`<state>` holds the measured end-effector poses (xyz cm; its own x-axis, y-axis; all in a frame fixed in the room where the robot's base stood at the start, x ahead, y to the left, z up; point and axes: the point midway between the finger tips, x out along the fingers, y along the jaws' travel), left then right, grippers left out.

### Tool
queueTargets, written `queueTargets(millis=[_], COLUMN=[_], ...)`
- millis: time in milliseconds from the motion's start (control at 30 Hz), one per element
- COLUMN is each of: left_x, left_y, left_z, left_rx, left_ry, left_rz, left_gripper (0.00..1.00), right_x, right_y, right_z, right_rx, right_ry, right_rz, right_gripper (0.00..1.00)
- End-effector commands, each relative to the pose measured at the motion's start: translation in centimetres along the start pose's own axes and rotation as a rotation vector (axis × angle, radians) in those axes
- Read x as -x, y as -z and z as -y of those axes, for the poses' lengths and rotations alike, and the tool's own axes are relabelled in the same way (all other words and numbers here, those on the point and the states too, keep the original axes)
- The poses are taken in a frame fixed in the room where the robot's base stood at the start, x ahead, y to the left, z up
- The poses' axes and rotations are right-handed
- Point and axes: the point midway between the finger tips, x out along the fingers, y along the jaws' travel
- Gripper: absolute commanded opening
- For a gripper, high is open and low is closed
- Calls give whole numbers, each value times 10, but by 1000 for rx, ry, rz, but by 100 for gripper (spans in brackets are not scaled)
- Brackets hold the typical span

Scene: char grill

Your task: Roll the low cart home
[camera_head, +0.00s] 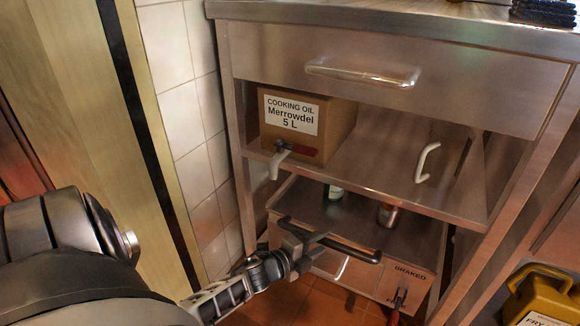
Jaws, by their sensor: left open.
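The low cart (330,219) stands under the shelf of a steel bench, its flat top partly in shadow. A dark bar handle (350,250) runs across its front. A brake plate (412,272) on its front right reads "BRAKED" at the top, with a lower word partly hidden. A lever with a red end (396,310) hangs low at this plate. My left gripper (303,243) is open at the left part of the bar handle, its fingers overlapping the bar in view; I cannot tell whether they touch it. My right gripper is not in view.
Two small containers, one pale (334,191) and one reddish (388,214), stand on the cart. Above, the bench shelf (390,170) holds a cooking oil box (335,118) with a tap. The bench has a drawer handle (362,73). A yellow container (540,296) stands at lower right.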

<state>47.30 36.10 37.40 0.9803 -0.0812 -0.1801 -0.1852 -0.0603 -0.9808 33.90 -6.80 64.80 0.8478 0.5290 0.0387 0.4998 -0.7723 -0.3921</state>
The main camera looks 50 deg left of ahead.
Motion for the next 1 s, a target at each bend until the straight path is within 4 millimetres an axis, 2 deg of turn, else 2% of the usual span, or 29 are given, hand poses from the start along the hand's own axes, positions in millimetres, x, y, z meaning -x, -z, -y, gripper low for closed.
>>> queueTargets(millis=[100,300,500,700,1000], left_x=[32,81,116,131,132], left_y=[0,0,0,0,0], left_z=[4,4,3,2,1], left_rx=[1,1,1,0,0], left_ry=[-5,-3,0,1,2], left_rz=[2,2,2,1,1], left_gripper=[41,41,41,41,41], right_x=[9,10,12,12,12], right_y=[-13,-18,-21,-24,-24], right_z=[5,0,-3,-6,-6], right_rx=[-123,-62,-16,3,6], right_ry=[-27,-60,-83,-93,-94], right_rz=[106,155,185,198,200], right_gripper=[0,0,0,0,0])
